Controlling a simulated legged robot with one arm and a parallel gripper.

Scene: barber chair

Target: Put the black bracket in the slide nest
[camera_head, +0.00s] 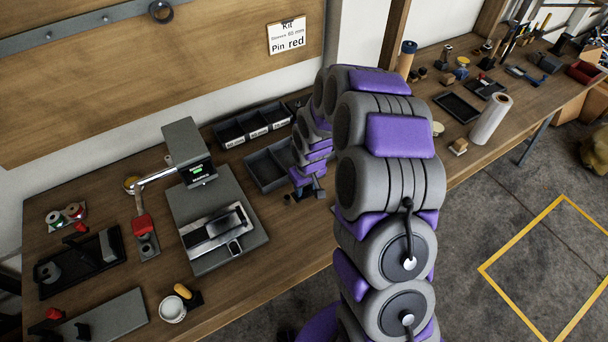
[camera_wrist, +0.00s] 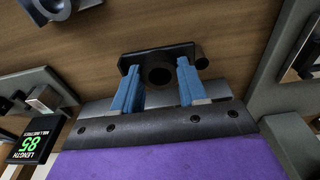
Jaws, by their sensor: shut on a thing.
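The black bracket (camera_wrist: 158,52) sits between the blue fingers of my gripper (camera_wrist: 159,70) in the wrist view. It has a flat plate and a round tube with a dark bore facing the camera. My gripper is shut on it. The slide nest (camera_head: 212,230) appears to be the silver and black slide on the grey stand's base. Its inside is not clear.
The stand's grey column (camera_head: 187,148) and display rise behind the slide. An open grey tray (camera_head: 268,168) and labelled bins (camera_head: 250,126) lie behind my gripper. A white cup (camera_head: 172,308) stands near the front edge.

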